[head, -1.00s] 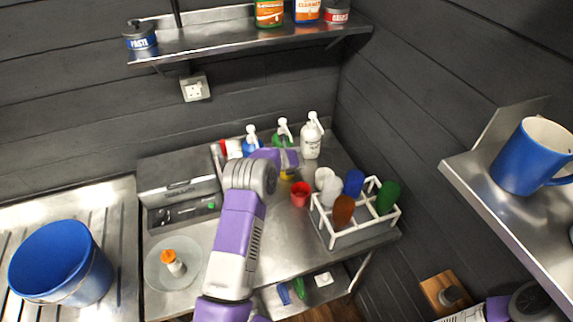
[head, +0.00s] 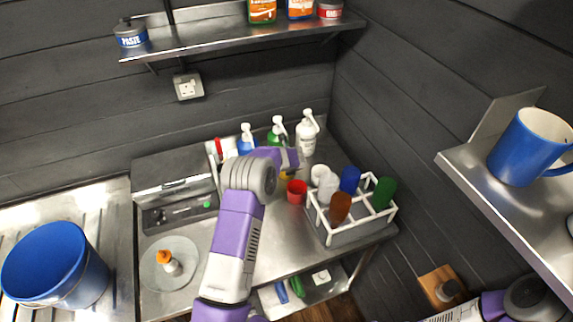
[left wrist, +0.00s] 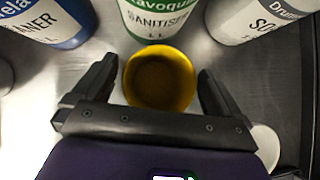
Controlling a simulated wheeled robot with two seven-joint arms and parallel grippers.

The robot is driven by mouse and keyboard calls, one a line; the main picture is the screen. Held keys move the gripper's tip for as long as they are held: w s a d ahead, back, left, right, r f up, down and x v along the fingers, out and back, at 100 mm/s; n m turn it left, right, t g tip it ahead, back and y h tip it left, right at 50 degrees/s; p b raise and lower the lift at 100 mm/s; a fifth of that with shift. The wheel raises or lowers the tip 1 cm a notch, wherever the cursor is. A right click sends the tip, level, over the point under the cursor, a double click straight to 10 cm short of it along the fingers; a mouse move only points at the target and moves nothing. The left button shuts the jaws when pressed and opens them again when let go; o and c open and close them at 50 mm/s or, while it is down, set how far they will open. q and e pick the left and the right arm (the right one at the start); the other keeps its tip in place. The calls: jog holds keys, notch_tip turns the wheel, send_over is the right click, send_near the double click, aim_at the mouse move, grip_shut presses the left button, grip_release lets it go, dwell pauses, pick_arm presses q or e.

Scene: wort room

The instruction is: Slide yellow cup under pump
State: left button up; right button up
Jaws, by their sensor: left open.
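The yellow cup (left wrist: 160,80) sits upright between the two fingers of my left gripper (left wrist: 158,88) in the left wrist view. The fingers are open, one on each side of the cup. The green-labelled sanitiser bottle (left wrist: 158,18) stands just beyond the cup. In the head view my left gripper (head: 290,162) hides most of the yellow cup (head: 287,174). The green pump bottle (head: 277,133) stands behind it, between a blue pump bottle (head: 246,140) and a white pump bottle (head: 307,135). My right gripper is not in view.
A white rack (head: 322,226) with several coloured cups is further right. A grey plate (head: 151,278) and a blue bucket (head: 50,262) are at the left.

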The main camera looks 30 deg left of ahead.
pick_arm(q)
jog(key=v, duration=0.7)
jog(key=shift+r, duration=0.2)
jog(key=shift+s+d, duration=0.1)
jog(key=shift+d, duration=0.05)
